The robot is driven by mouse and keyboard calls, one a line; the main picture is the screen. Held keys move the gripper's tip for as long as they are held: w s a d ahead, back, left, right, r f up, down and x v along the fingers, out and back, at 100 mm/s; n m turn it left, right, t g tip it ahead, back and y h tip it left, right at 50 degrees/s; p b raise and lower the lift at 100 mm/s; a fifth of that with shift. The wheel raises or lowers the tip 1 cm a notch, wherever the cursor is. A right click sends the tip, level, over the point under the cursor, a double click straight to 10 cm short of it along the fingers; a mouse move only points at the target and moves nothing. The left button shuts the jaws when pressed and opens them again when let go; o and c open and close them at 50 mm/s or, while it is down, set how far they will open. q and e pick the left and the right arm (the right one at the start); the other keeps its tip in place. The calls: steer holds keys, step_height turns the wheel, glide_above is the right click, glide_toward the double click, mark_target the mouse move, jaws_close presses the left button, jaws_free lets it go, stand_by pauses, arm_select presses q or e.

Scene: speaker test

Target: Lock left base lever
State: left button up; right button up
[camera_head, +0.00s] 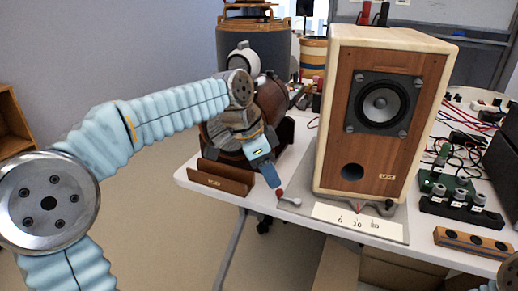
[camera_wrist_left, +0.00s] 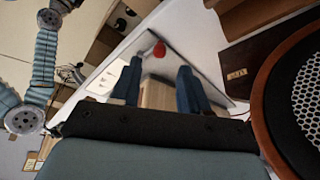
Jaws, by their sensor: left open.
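The wooden speaker (camera_head: 333,200) stands on a grey base plate (camera_head: 398,236). The left base lever (camera_head: 291,201) is a small pale arm with a red knob (camera_head: 281,193) at the base's left front corner. My left gripper (camera_head: 273,181) points down just above and beside the knob; in the head view its fingers overlap and contact cannot be told. In the left wrist view the gripper (camera_wrist_left: 158,76) is open, fingers apart with nothing held. The red knob (camera_wrist_left: 159,49) shows beyond the fingertips, roughly between them. My right gripper is not seen.
A brown tray (camera_head: 222,178) with a label lies left of the lever. A round grille-fronted unit (camera_wrist_left: 305,95) stands close to my left wrist. Switch boxes (camera_head: 460,210) and a wooden block with holes (camera_head: 470,243) lie right of the speaker. The table's front edge is near the lever.

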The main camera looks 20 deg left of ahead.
arm_select(q)
steer(key=v, duration=0.8)
steer(key=shift+r, duration=0.15)
